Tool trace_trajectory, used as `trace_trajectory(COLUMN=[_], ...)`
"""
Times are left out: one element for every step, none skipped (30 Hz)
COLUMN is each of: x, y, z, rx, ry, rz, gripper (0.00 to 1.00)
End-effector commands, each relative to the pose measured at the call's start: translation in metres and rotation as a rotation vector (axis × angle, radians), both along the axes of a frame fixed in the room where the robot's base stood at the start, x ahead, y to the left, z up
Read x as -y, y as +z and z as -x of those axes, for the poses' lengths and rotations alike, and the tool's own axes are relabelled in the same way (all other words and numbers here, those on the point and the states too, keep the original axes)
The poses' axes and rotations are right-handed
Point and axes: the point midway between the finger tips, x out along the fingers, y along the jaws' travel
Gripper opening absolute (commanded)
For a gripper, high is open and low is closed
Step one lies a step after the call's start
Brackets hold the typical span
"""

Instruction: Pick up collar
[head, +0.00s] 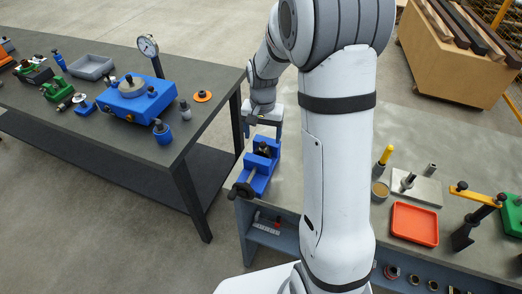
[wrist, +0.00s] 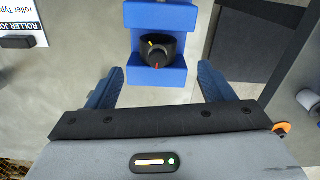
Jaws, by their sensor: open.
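A dark ring-shaped collar (wrist: 158,50) with a yellow and a red mark sits between the blue jaws of a vise (wrist: 155,78) in the wrist view. In the head view the blue vise (head: 253,178) stands at the left end of the right bench, with the dark collar (head: 264,151) small in it. My gripper (wrist: 161,72) is open and empty. Its two blue fingers are apart, one to each side of the vise in the wrist view. In the head view my gripper (head: 263,122) is just beyond the vise. Its height above the collar is hard to tell.
The right bench (head: 284,190) also holds an orange tray (head: 414,224), a yellow-handled tool (head: 385,156) and a stand with an orange arm (head: 476,196). Floor separates the benches.

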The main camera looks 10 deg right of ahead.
Motion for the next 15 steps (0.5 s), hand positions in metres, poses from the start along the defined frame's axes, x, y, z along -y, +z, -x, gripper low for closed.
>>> trace_trajectory(x=[0.0, 0.0, 0.0, 0.0, 0.0, 0.0, 0.0, 0.0, 0.0, 0.0, 0.0, 0.0, 0.0, 0.0, 0.0], y=[-0.006, -0.009, -0.013, -0.016, -0.02, -0.025, -0.029, -0.034, -0.041, -0.045, -0.05, -0.055, -0.057, -0.059, -0.062], z=[0.001, 0.001, 0.002, 0.002, 0.003, 0.004, 0.004, 0.005, 0.006, 0.006, 0.006, 0.006, 0.005, 0.005, 0.005], rx=[-0.004, -0.003, -0.004, -0.004, -0.004, -0.005, -0.005, -0.006, -0.007, -0.005, -0.004, -0.004, -0.002, -0.002, -0.002], ry=[0.0, 0.0, 0.0, 0.0, 0.0, 0.0, 0.0, 0.0, 0.0, 0.0, 0.0, 0.0, 0.0, 0.0, 0.0], rz=[0.0, 0.0, 0.0, 0.0, 0.0, 0.0, 0.0, 0.0, 0.0, 0.0, 0.0, 0.0, 0.0, 0.0, 0.0], gripper=[0.75, 0.75, 0.75, 0.75, 0.75, 0.75, 0.75, 0.75, 0.75, 0.75, 0.75, 0.75, 0.75, 0.75, 0.75])
